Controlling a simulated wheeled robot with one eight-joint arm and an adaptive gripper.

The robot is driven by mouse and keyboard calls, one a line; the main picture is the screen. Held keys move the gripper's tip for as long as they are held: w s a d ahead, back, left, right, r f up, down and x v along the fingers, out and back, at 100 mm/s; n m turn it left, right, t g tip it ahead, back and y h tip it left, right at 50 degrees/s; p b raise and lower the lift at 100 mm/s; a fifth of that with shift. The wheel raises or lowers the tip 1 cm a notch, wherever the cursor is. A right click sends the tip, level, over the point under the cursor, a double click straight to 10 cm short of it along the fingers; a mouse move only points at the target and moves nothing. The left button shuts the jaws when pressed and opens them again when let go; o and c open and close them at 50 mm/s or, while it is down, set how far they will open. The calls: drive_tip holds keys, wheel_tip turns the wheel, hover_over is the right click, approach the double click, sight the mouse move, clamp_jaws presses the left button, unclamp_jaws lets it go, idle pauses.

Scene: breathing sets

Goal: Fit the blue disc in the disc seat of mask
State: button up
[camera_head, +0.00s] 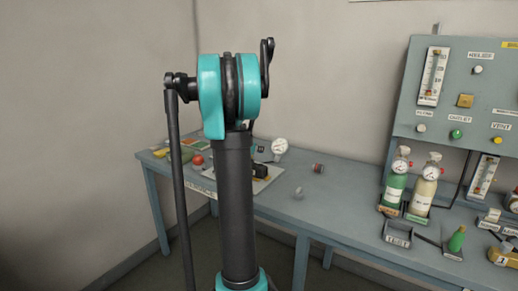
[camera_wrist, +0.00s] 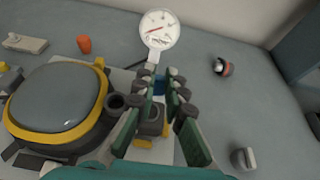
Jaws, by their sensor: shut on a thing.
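My gripper (camera_wrist: 161,84) shows in the wrist view, its fingers reaching forward and closed on a small blue piece, which looks like the blue disc (camera_wrist: 159,87). The fingers cover most of it. The mask (camera_wrist: 58,98), with a grey visor and yellow frame, lies on a pale board to the left of the fingers. A dark round port (camera_wrist: 116,101) is at its right side. A dark square-topped fitting (camera_wrist: 150,121) with yellow parts sits below the fingertips. I cannot tell which is the disc seat. In the head view my arm hides the gripper and most of the mask.
A white gauge (camera_wrist: 159,29) stands just beyond the fingertips. An orange piece (camera_wrist: 84,44) is at the back left. A small dark, red and white fitting (camera_wrist: 222,67) and a grey knob (camera_wrist: 243,159) lie right. Green (camera_head: 393,188) and cream (camera_head: 425,189) cylinders stand by the panel.

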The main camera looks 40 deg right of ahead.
drive_tip(key=shift+f, duration=2.6)
drive_tip(key=shift+f, duration=0.95)
drive_tip(key=o, duration=0.8)
drive_tip(key=shift+a, duration=0.1)
drive_tip(key=v, duration=1.2)
drive_tip(key=shift+f, duration=0.1)
